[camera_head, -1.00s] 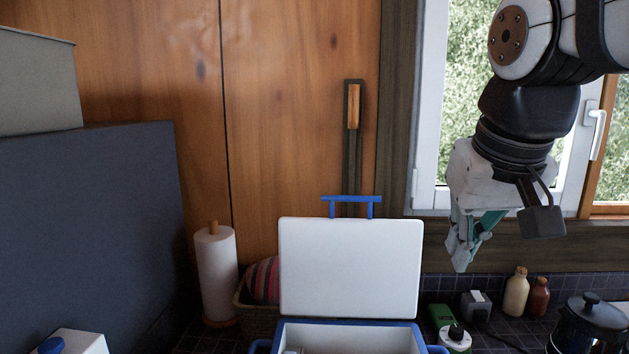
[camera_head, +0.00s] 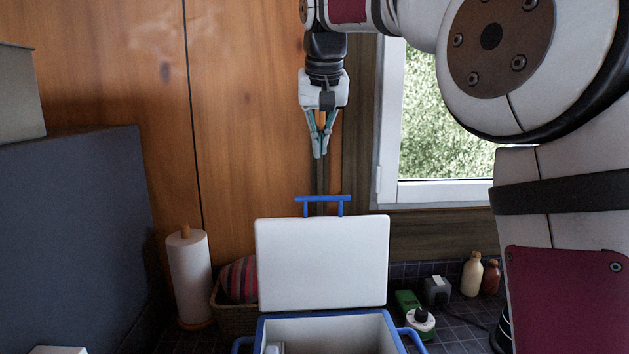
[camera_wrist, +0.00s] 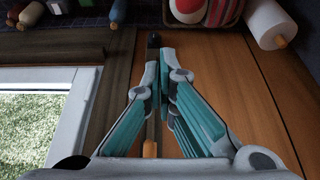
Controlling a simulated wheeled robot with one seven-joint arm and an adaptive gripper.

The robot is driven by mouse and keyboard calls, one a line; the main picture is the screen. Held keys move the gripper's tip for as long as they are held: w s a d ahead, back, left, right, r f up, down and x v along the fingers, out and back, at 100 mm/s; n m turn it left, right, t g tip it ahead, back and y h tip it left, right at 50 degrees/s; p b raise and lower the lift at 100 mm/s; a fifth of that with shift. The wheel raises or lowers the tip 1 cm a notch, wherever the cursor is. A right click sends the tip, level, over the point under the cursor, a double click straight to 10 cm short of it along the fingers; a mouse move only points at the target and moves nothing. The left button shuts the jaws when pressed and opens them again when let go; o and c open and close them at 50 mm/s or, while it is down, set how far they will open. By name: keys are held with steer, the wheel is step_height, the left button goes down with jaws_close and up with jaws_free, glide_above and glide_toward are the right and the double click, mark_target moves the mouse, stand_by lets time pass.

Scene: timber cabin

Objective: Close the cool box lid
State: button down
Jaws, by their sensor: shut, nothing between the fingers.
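The cool box (camera_head: 285,319) has a blue rim and a pale inside, and stands at the bottom middle of the head view. Its white lid (camera_head: 322,262) stands open and upright at the back, with a blue handle (camera_head: 323,206) at its top edge. My gripper (camera_head: 319,156) points down, shut and empty, above the handle with a clear gap in the picture. In the wrist view my gripper (camera_wrist: 160,56) shows its fingertips close together. The lid cannot be made out in that view.
A paper towel roll (camera_head: 190,278) and a basket (camera_head: 236,316) with a striped item stand left of the box. A green item (camera_head: 408,300), a grey device (camera_head: 437,290) and small bottles (camera_head: 472,273) stand to the right. A window (camera_head: 440,130) is behind.

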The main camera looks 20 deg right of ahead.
step_height(320, 180, down, 8)
steer(key=p, duration=0.2)
steer(key=shift+s+p, duration=0.35)
steer(key=shift+s, duration=0.05)
steer(key=shift+r, duration=0.1)
